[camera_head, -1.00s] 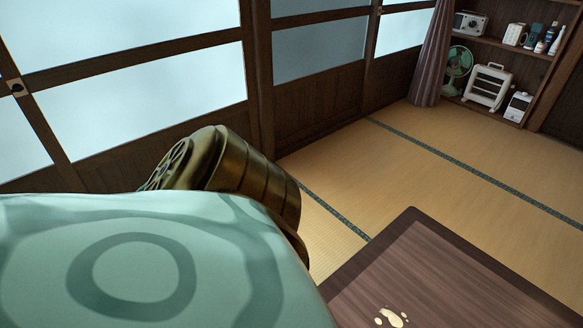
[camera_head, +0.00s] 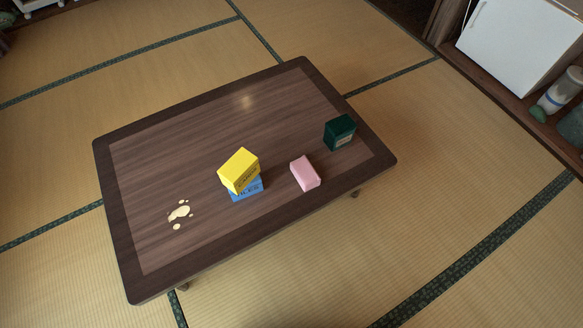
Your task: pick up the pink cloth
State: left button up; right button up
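A pink block-shaped thing (camera_head: 305,173), which looks like the folded pink cloth, lies on the low wooden table (camera_head: 190,130) toward its near right edge. It sits between the stacked boxes and a dark green box, apart from both. Neither of my grippers shows in the view now.
A yellow box (camera_head: 239,170) sits tilted on a blue box (camera_head: 246,188). A dark green box (camera_head: 339,131) stands near the table's right end. A cream spill (camera_head: 180,213) lies at the left. Tatami surrounds the table; a shelf with a white cabinet (camera_head: 515,40) is upper right.

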aim_at(306, 175)
jog(key=k+l, duration=1)
